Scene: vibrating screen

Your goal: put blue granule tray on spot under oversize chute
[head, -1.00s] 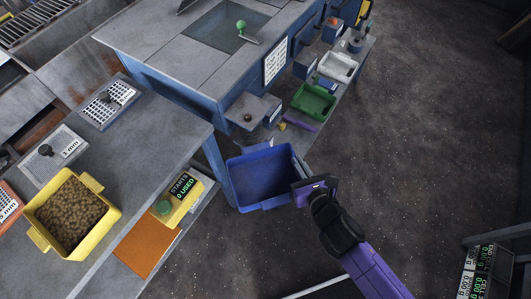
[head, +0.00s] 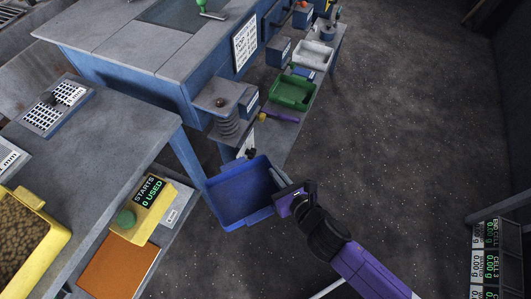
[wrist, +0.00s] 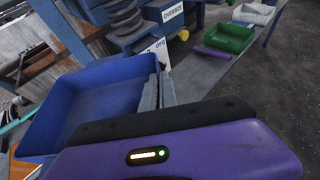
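The blue granule tray (head: 240,190) hangs in the air off the front of the low shelf, and it looks empty. My gripper (head: 279,180) is shut on its right wall. The tray also shows in the wrist view (wrist: 90,100), with the grey fingers (wrist: 158,92) at its near right side. A sign reading "OVERSIZE" (wrist: 173,13) stands beyond the tray, near a coiled spring under the machine's corner. The spot under that chute cannot be made out clearly; the tray and the spring partly hide that area.
A green tray (head: 292,92) and a white tray (head: 313,54) stand on the low shelf (head: 285,139). A purple-handled tool (head: 280,116) lies before the green tray. A yellow box of granules (head: 25,240) and a starts counter (head: 140,215) are at left.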

